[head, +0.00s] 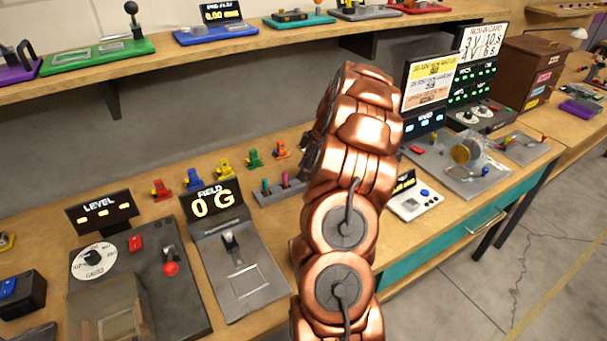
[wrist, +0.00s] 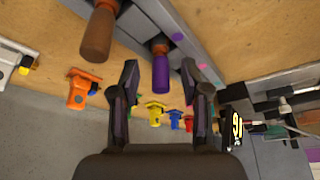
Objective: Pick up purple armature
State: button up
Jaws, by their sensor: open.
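A purple, handle-like cylinder (wrist: 161,72), which I take as the purple armature, stands in a grey slotted rack (wrist: 188,52) in the wrist view. My gripper (wrist: 167,78) is open, with one finger on each side of the purple piece. Gaps show on both sides, and I see no contact. A brown-orange piece (wrist: 99,30) is in the same rack at the left. In the head view, part of the rack (head: 268,197) shows with a teal and a pink piece. My copper arm hides the purple piece there.
Small coloured pieces, orange (wrist: 80,90), yellow (wrist: 154,112) and others, stand near the rack. The FIELD device (head: 240,275) and LEVEL device (head: 135,270) are left of my arm. A shelf (head: 200,60) runs above. Open floor lies at the lower right.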

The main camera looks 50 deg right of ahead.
jog(key=shift+f, duration=0.15)
grip_shut()
dwell(0.6)
